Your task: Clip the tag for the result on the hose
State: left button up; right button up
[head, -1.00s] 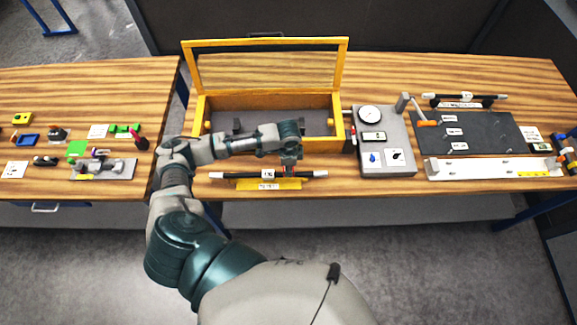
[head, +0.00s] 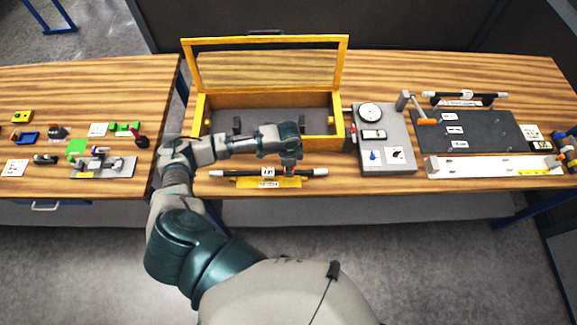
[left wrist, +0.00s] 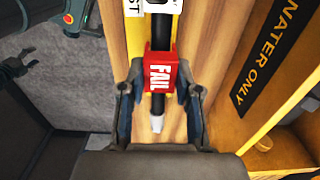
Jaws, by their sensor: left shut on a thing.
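The black hose (head: 312,173) with white ends lies along a yellow holder (head: 290,184) in front of the open yellow box. In the left wrist view the hose (left wrist: 158,103) runs lengthwise between my fingers, its white end below. A red tag marked FAIL (left wrist: 160,72) is at the hose, between the fingertips of my left gripper (left wrist: 160,92), which is shut on it. The tag covers part of the hose; whether it is clipped around it I cannot tell. My left gripper (head: 290,171) is low over the hose's right half. My right gripper is not in view.
The yellow box (head: 325,145) stands just behind the hose with its lid up. A grey gauge unit (head: 385,168) stands to its right, then a dark mat (head: 485,135) and a white tray (head: 490,168). A second bench with small parts is at left.

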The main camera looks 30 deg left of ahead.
pick_arm(q)
jog(key=shift+f, duration=0.2)
jog(key=o, duration=0.9)
jog(key=shift+r, duration=3.5)
